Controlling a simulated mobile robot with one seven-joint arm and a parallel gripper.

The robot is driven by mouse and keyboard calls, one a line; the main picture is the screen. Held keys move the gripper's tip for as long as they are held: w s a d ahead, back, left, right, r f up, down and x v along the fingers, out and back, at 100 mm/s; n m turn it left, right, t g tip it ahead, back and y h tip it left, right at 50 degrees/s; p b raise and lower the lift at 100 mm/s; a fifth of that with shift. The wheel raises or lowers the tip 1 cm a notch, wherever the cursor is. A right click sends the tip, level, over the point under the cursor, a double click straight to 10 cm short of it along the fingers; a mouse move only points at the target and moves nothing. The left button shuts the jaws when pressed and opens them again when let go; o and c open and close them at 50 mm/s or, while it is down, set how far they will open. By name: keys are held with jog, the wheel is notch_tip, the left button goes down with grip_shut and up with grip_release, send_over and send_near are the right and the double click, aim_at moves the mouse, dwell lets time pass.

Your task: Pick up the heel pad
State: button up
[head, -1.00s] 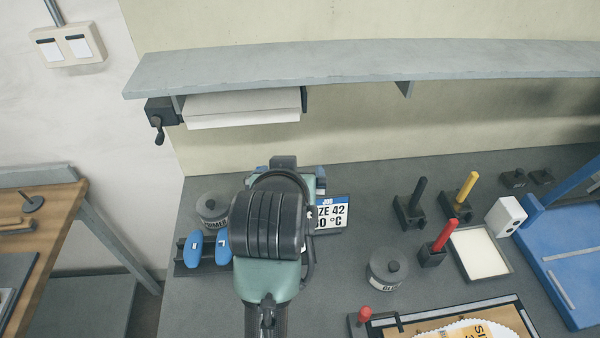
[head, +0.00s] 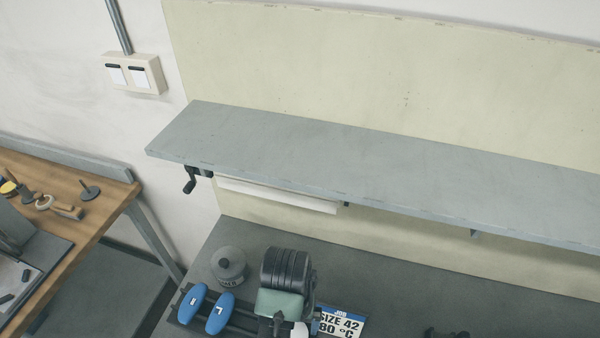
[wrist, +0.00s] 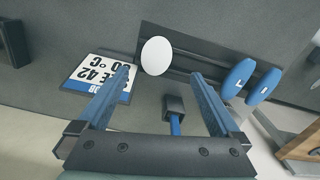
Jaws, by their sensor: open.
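A white oval pad, which I take to be the heel pad (wrist: 156,56), lies on a long dark rack (wrist: 205,62). In the head view a piece of white (head: 301,329) beside my wrist is probably the same pad. My gripper (wrist: 162,75) is open and empty, its two blue-grey fingers spread below the pad in the wrist view. The pad is just past the left fingertip, and neither finger seems to touch it. In the head view my wrist hides the fingers.
Two blue oval pads (head: 219,314) with letters sit on the same rack. A dark block with a blue handle (wrist: 174,110) shows between my fingers. A job sign (head: 340,324) stands beside the rack. A lidded grey pot (head: 228,265) is behind it, and a grey shelf (head: 330,165) hangs above.

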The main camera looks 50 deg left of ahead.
notch_tip(320, 180, down, 4)
jog(key=shift+s+r, duration=0.1)
jog(key=shift+r, duration=0.05)
jog(key=shift+w+d+f+p, duration=0.15)
jog(key=shift+f+p, duration=0.1)
jog(key=shift+f, duration=0.65)
jog(key=shift+w+a+f+p, duration=0.1)
jog(key=shift+w+f+p, duration=0.1)
jog(key=shift+f, duration=0.75)
jog(key=shift+w+d+f+p, duration=0.1)
jog(key=shift+f+p, duration=0.15)
jog(key=shift+f, duration=0.65)
jog(key=shift+f, duration=0.1)
jog(key=shift+c, duration=0.3)
jog(key=c, duration=1.2)
